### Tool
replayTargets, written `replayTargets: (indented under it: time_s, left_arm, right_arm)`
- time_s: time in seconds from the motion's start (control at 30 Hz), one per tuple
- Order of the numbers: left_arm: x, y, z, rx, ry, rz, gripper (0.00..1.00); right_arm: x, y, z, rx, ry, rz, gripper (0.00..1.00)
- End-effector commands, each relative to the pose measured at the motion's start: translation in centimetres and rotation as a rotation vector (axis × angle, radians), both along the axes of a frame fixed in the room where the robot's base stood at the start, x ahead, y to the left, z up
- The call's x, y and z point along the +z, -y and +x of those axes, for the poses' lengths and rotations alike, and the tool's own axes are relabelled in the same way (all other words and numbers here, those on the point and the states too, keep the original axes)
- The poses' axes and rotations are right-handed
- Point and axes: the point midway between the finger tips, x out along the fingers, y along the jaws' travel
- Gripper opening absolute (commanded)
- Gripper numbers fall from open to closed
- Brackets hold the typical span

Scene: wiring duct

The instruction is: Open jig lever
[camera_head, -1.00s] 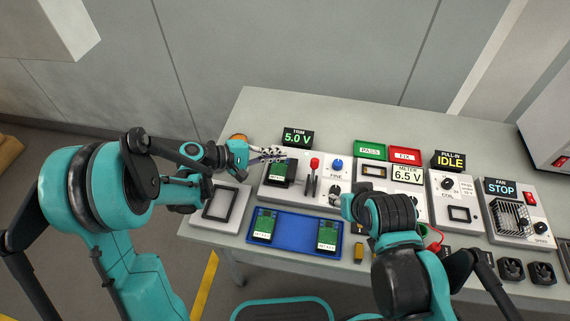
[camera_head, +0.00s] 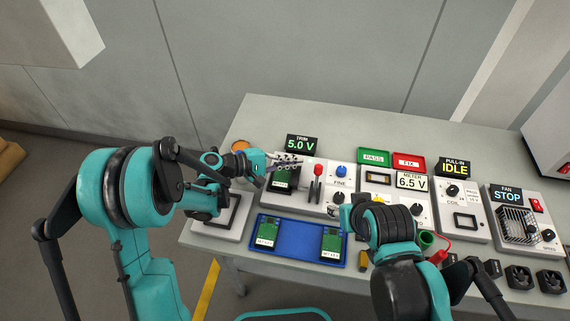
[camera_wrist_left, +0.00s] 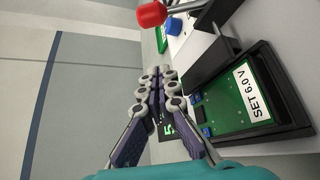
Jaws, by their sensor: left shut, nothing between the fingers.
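The jig lever has a red knob (camera_head: 318,168) on a metal stem and stands roughly upright beside the jig, which holds a green board (camera_head: 282,181). In the left wrist view the red knob (camera_wrist_left: 151,14) is at the top, and the board (camera_wrist_left: 240,100) in its black cradle reads SET 6.0 V. My left gripper (camera_head: 296,162) is shut and empty, above the back of the board and left of the knob, apart from it. Its fingertips (camera_wrist_left: 160,73) meet in the wrist view. My right gripper (camera_head: 345,207) is partly hidden by its own arm.
A blue tray (camera_head: 297,248) with two boards lies in front of the jig. The TRIM display (camera_head: 302,145) reads 5.0 V behind it. A blue knob (camera_head: 341,172) is right of the lever. PASS (camera_head: 374,157) and FIX (camera_head: 409,162) trays stand further right.

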Motion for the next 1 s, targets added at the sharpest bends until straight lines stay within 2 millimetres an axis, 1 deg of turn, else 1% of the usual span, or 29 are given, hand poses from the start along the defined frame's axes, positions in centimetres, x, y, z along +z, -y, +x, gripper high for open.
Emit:
replayTargets:
  time_s: [0.03, 0.2, 0.23, 0.3, 0.4, 0.5, 0.67, 1.0]
  left_arm:
    - [-0.6, 1.2, 0.2, -0.005, -0.001, 0.001, 0.00]
    - [-1.6, 4.6, 1.0, -0.004, 0.000, 0.002, 0.00]
    - [-1.4, 4.7, 0.9, -0.002, 0.000, 0.001, 0.00]
    - [-0.7, 4.4, -0.3, 0.001, 0.000, 0.000, 0.00]
    - [-0.1, 4.4, -1.3, 0.000, 0.000, 0.001, 0.00]
    - [0.3, 4.4, -2.0, 0.000, 0.000, 0.001, 0.00]
    - [0.6, 4.4, -2.4, 0.000, 0.000, 0.000, 0.00]
    - [0.6, 4.4, -2.4, 0.000, 0.000, 0.000, 0.00]
  right_arm:
    - [-0.6, 0.0, 0.0, 0.000, 0.000, 0.000, 0.43]
    - [-1.6, 0.0, 0.0, 0.000, 0.000, 0.000, 0.43]
    - [-1.6, 0.0, 0.0, 0.000, 0.000, 0.000, 0.43]
    - [-1.8, 0.0, 0.0, 0.000, 0.000, 0.000, 0.43]
    - [-2.0, 0.0, 0.0, 0.000, 0.000, 0.000, 0.43]
    - [-2.1, 0.0, 0.0, 0.000, 0.000, 0.000, 0.43]
    - [-2.1, 0.0, 0.0, 0.000, 0.000, 0.000, 0.43]
    - [-2.1, 0.0, 0.0, 0.000, 0.000, 0.000, 0.43]
